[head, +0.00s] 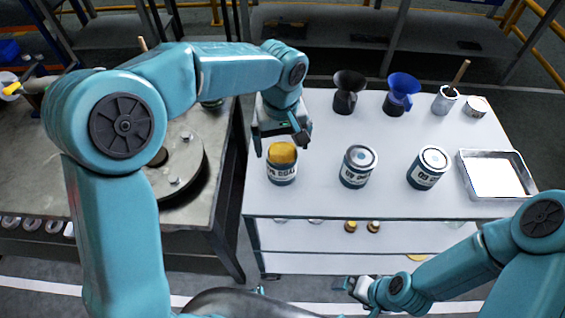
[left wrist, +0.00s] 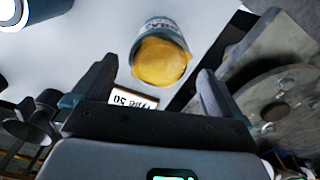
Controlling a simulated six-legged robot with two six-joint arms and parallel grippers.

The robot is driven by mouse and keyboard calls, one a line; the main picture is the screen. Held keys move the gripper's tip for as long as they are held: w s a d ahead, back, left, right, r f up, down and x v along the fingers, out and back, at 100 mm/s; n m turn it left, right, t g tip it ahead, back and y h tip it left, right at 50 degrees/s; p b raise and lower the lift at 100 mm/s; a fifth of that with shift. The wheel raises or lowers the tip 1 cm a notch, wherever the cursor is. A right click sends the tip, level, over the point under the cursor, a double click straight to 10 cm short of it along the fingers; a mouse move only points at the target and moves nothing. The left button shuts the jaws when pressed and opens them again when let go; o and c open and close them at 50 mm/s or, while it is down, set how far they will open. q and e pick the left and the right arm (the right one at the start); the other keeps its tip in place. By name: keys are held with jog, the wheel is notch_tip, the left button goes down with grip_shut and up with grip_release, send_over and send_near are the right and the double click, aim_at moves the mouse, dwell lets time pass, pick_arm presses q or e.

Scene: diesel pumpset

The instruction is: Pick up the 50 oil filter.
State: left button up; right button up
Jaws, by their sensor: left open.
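A dark can (head: 282,172) with a yellow-orange top (head: 282,153) stands at the left of the white table (head: 330,203); it also shows in the left wrist view (left wrist: 167,28). A small pale card (left wrist: 134,99) reading "Type 50", upside down, shows near it in the left wrist view. No other thing marked 50 can be made out, and I cannot tell whether the yellow top is the filter. My left gripper (head: 281,141) is open and empty, above and behind the can. In the left wrist view its fingers (left wrist: 157,76) are apart. My right gripper (head: 360,287) is low in front of the table, its jaws unclear.
Two labelled cans (head: 358,167) (head: 427,168) stand to the right, with a metal tray (head: 500,175) beyond. Behind are a black funnel (head: 347,92), a blue funnel (head: 401,92) and two small pots (head: 445,99) (head: 476,106). A grey bench (head: 215,150) stands left.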

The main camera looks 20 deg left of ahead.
aim_at(282, 152)
pick_arm(q)
jog(key=shift+f+p, duration=0.35)
jog(key=shift+f, duration=2.4)
jog(key=shift+c, duration=0.3)
jog(key=c, duration=1)
jog(key=shift+c, duration=1)
jog(key=shift+r, duration=0.15)
